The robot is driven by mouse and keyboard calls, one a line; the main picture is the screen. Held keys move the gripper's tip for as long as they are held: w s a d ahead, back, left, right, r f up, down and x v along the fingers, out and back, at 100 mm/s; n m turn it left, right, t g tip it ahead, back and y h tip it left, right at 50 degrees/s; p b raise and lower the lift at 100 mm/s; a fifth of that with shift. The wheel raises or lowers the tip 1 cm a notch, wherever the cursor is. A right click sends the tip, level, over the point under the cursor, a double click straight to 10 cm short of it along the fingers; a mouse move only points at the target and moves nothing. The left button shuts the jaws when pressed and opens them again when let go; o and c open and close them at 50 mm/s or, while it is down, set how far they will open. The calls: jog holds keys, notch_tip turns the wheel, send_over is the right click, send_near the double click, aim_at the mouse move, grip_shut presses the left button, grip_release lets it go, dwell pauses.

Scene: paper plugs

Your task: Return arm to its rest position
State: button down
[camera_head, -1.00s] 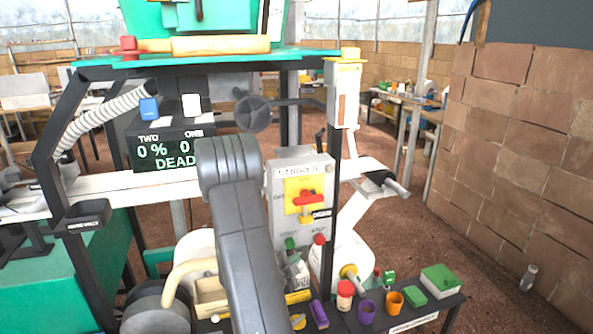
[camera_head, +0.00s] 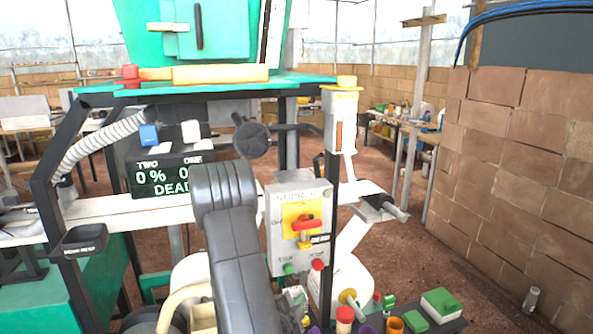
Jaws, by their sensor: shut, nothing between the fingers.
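My dark grey arm (camera_head: 240,260) rises from the bottom middle of the head view. Its rounded joint (camera_head: 224,188) is in front of the white beam, between the display and the switch box. My gripper is not in the picture, so its jaws cannot be seen.
A grey switch box (camera_head: 285,250) with a red handle (camera_head: 306,224) stands just right of my arm. A black display (camera_head: 160,177) reads "DEAD" at left. Cups and green boxes (camera_head: 441,304) sit on a low shelf at lower right. Open floor (camera_head: 440,255) lies before the block wall.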

dwell(0.3)
jog(key=w+a, duration=0.2)
jog(key=w, duration=0.3)
jog(key=shift+w+f+b, duration=0.2)
jog(key=shift+w+b, duration=0.1)
jog(key=shift+w, duration=0.1)
jog(key=shift+s+d+b, duration=0.1)
jog(key=shift+b, duration=0.3)
jog(key=r+p, duration=0.1)
jog(key=p, duration=0.2)
